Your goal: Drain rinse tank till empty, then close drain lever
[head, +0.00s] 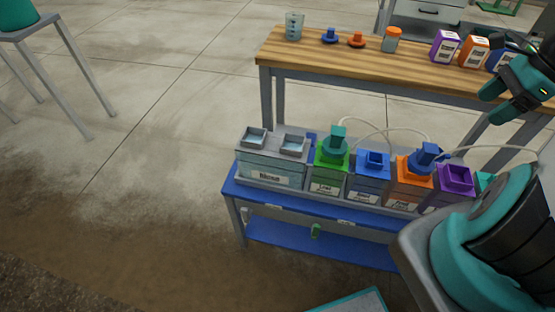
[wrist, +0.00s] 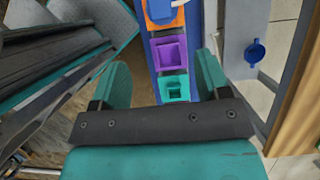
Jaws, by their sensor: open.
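The grey rinse tank (head: 272,158), with a label on its front, stands at the left end of the blue bench in the head view. It has two square openings on top with pale blue inside; its exact level is too small to tell. A small green part (head: 316,231) hangs below the bench top, right of the tank; I cannot tell whether it is the drain lever. My gripper (head: 512,88) is at the far right, high and well away from the tank. In the wrist view my gripper (wrist: 163,78) is open and empty; neither rinse tank nor lever shows there.
Green, blue, orange and purple containers (head: 455,178) line the blue bench (head: 232,186), with thin hoses above. A wooden table (head: 345,58) behind holds a beaker, caps, a jar and boxes. Open concrete floor (head: 150,130) lies left. A grey stool (head: 62,50) stands upper left.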

